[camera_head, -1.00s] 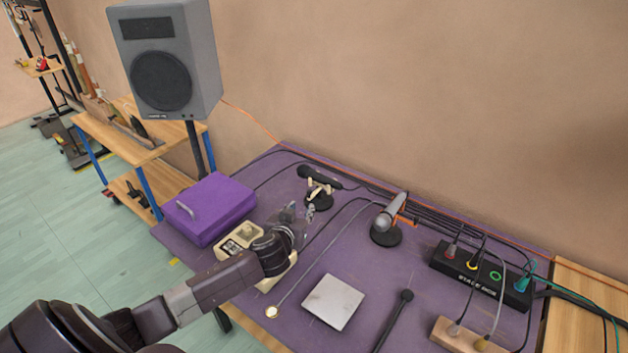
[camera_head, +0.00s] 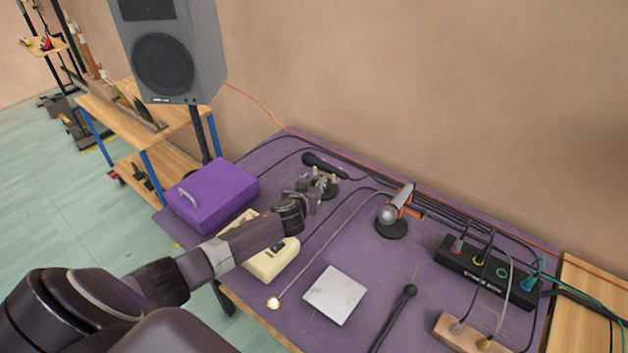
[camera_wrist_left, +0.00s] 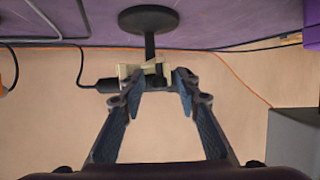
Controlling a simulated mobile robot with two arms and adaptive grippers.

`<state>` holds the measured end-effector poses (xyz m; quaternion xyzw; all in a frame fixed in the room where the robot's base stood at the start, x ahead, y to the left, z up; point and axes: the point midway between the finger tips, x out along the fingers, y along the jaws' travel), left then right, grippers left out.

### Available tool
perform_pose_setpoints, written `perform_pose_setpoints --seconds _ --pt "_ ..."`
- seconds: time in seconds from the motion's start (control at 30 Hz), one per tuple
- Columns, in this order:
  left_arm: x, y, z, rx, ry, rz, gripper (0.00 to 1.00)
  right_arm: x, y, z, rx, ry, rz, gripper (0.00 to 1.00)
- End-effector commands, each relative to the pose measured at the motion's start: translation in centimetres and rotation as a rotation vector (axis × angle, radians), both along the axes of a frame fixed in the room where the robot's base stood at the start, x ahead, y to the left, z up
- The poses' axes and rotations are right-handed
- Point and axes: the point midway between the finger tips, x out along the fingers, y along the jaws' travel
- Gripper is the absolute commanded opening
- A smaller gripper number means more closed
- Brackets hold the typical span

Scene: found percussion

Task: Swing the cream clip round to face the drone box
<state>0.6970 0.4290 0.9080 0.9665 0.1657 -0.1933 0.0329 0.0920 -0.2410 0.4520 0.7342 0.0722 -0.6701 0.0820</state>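The cream clip (camera_head: 317,172) sits on top of a short stand with a round black base (camera_head: 331,191), near the back of the purple table. It also shows in the left wrist view (camera_wrist_left: 150,70), where the picture is upside down. My left gripper (camera_head: 308,184) is open, low over the table and right in front of the clip. In the wrist view its two fingertips (camera_wrist_left: 160,76) lie on either side of the clip; contact cannot be told. A cream box (camera_head: 272,264), possibly the drone box, is partly hidden under my left arm. My right gripper is out of view.
A purple case (camera_head: 212,195) stands at the table's left. A silver microphone on a stand (camera_head: 392,218), a metal plate (camera_head: 335,294) and a black stage box (camera_head: 480,270) stand to the right. Cables run along the wall.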

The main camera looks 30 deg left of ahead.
Motion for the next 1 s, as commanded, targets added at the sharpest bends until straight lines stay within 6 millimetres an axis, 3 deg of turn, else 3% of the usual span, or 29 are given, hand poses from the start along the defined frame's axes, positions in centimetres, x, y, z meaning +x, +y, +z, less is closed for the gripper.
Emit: perform_pose_setpoints --seconds 0.1,0.37,0.67,1.0 --pt "0.4 0.1 -0.1 -0.001 -0.001 -0.001 0.30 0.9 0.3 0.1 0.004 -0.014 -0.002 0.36" --pt "0.4 0.1 -0.2 -0.001 0.000 -0.001 0.30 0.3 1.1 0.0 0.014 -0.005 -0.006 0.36" --pt "0.4 0.1 -0.2 -0.001 0.000 -0.001 0.00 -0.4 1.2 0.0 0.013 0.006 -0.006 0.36" --pt "0.4 0.1 -0.1 0.000 0.000 -0.001 0.00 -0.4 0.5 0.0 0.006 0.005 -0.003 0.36"
